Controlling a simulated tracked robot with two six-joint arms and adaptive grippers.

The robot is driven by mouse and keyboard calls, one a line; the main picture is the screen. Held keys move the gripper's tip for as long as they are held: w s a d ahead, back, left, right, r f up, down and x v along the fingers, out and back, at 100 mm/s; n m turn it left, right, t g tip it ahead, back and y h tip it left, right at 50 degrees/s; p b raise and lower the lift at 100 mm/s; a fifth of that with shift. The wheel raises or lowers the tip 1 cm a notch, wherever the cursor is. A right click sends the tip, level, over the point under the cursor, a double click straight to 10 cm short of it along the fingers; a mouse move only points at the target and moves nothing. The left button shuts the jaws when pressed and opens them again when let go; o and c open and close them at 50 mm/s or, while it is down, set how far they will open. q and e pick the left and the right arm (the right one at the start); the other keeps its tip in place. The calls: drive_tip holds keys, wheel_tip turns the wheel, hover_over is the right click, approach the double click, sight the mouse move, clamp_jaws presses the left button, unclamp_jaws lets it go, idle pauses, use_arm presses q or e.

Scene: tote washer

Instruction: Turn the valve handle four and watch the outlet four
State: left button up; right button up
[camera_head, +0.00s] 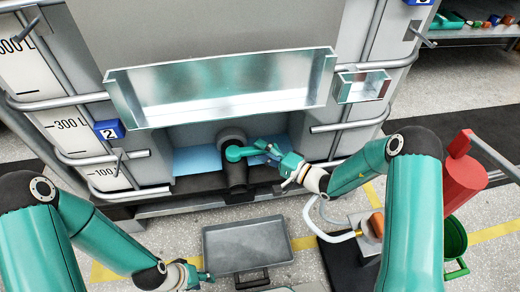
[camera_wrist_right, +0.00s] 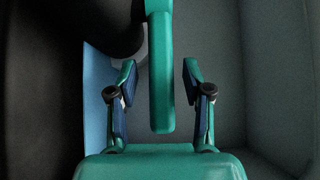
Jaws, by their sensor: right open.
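A green valve handle (camera_head: 235,154) sits on a dark outlet pipe (camera_head: 237,178) low on the grey tank. No number four is readable near it. My right gripper (camera_head: 264,150) is at the handle's right end. In the right wrist view, the handle (camera_wrist_right: 161,90) hangs between the open fingers of my right gripper (camera_wrist_right: 158,85), with a gap on both sides. The dark pipe (camera_wrist_right: 110,25) shows at upper left there. My left gripper (camera_head: 206,277) is low in the head view, left of the grey tray, away from the valve; its fingers are too small to judge.
A grey tray (camera_head: 207,241) lies on the floor below the outlet. A metal trough (camera_head: 225,118) juts out above the valve. Tubular rails (camera_head: 115,158) flank the opening. A red cylinder (camera_head: 462,187), a green bucket (camera_head: 456,240) and a white hose (camera_head: 335,237) are at right.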

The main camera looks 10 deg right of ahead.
drive_tip(key=shift+x, duration=1.25)
clamp_jaws()
